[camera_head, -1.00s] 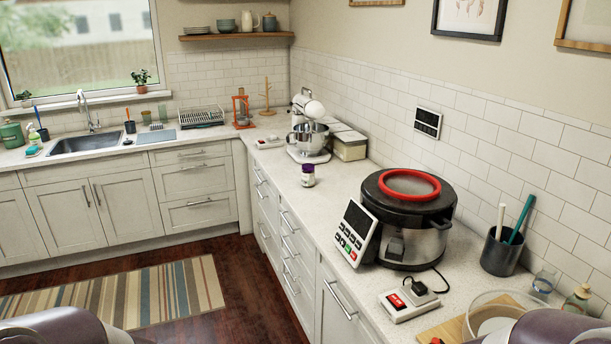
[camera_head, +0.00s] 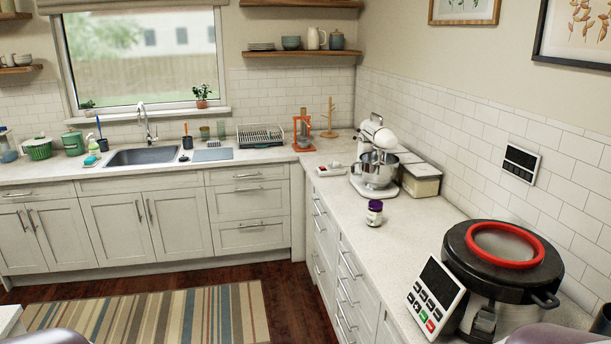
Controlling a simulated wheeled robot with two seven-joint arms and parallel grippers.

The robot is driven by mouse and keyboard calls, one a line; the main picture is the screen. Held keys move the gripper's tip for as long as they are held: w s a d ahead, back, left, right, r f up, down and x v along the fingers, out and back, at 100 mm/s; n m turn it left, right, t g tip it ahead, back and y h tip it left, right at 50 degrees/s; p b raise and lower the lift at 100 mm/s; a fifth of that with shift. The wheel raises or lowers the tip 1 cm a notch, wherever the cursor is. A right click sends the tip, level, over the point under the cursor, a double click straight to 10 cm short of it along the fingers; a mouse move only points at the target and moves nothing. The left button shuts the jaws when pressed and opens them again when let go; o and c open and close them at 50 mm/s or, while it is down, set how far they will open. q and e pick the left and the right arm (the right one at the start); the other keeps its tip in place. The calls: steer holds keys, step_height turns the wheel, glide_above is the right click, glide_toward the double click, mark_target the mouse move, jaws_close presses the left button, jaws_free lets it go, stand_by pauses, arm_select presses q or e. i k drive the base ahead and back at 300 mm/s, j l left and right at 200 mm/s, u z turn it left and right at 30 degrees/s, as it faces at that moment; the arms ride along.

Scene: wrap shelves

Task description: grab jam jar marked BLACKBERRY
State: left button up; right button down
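A small jar (camera_head: 374,213) with a purple lid and a pale label stands upright on the right-hand counter, near its front edge. The label's writing is too small to read, so I cannot tell whether it says BLACKBERRY. It stands in front of the stand mixer and well short of the large cooker. Neither of my grippers is in view; only rounded parts of my arms show at the bottom edge.
The white stand mixer (camera_head: 374,165) and a lidded container (camera_head: 421,180) stand behind the jar. A black cooker (camera_head: 455,250) with a red ring and a keypad (camera_head: 434,296) fill the near right. Counter around the jar is clear.

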mark_target(374, 216)
steer(key=i+j+u, duration=0.1)
steer(key=i, duration=0.85)
steer(key=i+j+u, duration=0.15)
steer(key=i, duration=0.85)
